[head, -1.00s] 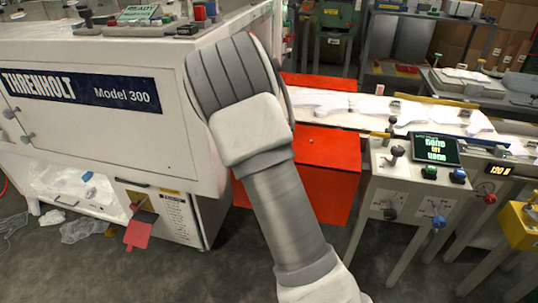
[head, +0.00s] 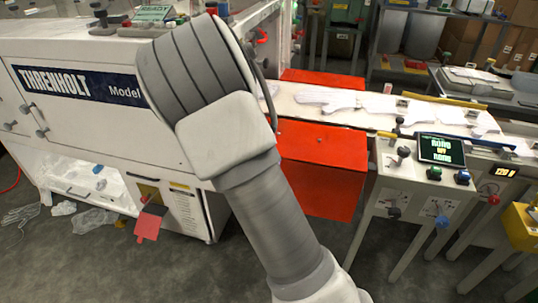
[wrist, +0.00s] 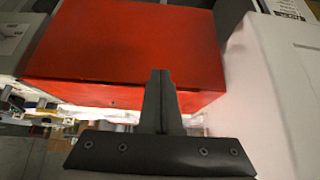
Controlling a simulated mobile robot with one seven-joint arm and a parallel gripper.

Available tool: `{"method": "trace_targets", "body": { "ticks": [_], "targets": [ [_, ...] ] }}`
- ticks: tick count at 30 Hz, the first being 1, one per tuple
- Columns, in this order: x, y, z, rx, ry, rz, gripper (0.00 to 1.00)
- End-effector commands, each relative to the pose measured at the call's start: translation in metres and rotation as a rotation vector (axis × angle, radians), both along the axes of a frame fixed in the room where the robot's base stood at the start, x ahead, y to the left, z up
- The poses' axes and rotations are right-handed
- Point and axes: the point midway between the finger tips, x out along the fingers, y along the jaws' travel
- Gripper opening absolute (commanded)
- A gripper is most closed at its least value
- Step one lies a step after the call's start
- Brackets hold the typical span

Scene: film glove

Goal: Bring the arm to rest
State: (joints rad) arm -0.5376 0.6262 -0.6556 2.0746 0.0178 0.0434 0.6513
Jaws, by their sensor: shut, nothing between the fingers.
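My arm rises from the bottom of the head view and bends in front of the white machine's right end. My gripper is hidden in the head view. In the wrist view my gripper (wrist: 160,75) is shut, with its two dark fingers together and nothing between them. Behind the fingers in that view is the red box-like guard (wrist: 125,45). The same red guard (head: 318,170) stands right of my arm in the head view.
The white Threnholt machine (head: 80,50) fills the left. A conveyor (head: 370,105) with white gloves runs right from the red guard. A control stand (head: 415,180) with a small screen is in front of it. Clear bags (head: 85,220) lie on the floor at left.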

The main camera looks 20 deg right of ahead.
Motion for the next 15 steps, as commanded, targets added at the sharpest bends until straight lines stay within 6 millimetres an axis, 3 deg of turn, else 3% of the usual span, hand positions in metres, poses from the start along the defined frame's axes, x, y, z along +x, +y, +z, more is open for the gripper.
{"method": "trace_targets", "body": {
  "ticks": [8,15],
  "targets": [
    [-0.007,0.003,0.006,0.020,0.006,0.001,0.00],
    [-0.039,0.019,0.047,0.127,0.052,0.041,0.00]
  ]
}}
